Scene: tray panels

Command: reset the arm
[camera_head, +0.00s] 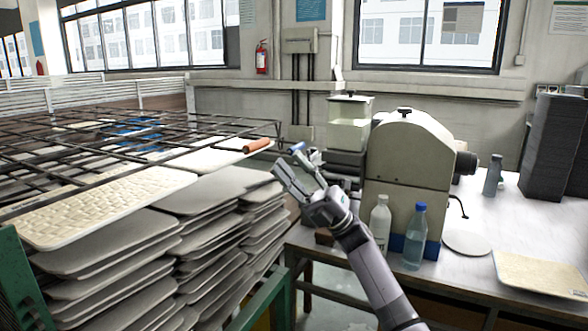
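My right gripper (298,174) is raised in the middle of the view, its arm coming up from the lower right. Its two fingers point up and left and stand apart, with nothing seen between them. It is near the right edge of the tray stacks and left of the beige machine (408,160). An orange-brown handle (257,145) on the rack lies just left of and above the fingers. I cannot tell how far the handle is from them in depth. My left gripper does not show.
Stacks of grey trays (130,275) and a wire rack (90,160) fill the left side. A white bottle (380,222) and a blue-capped bottle (415,237) stand beside my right arm on the table (470,268). A woven panel (540,274) lies at the table's right.

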